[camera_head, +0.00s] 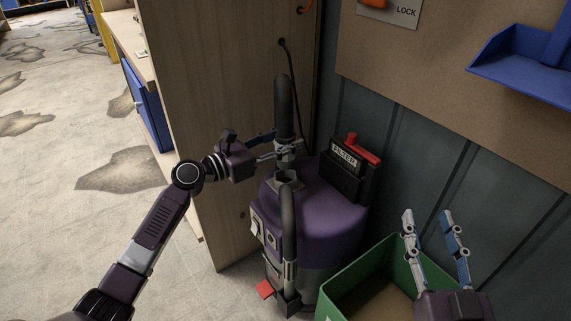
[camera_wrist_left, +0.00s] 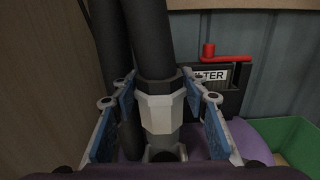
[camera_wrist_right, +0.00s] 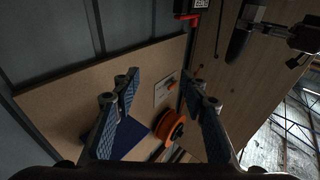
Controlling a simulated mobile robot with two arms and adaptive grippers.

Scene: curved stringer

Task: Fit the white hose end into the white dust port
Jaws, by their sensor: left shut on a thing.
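The white hose end (camera_head: 288,148) is a pale collar on a thick dark hose. My left gripper (camera_head: 277,149) is shut on it and holds it roughly upright over the purple vacuum (camera_head: 325,205). In the left wrist view the hose end (camera_wrist_left: 160,115) stands between the two fingers, with a narrower grey tube below. The pale dust port (camera_head: 287,181) is on the vacuum's top, just below the hose end. In the left wrist view its dark opening (camera_wrist_left: 165,155) shows partly. I cannot tell whether the tube enters it. My right gripper (camera_head: 430,222) is open and empty.
A black filter box (camera_head: 346,172) with a red handle stands behind the port. A green bin (camera_head: 345,280) is right of the vacuum. A wooden panel (camera_head: 215,90) rises close behind my left gripper.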

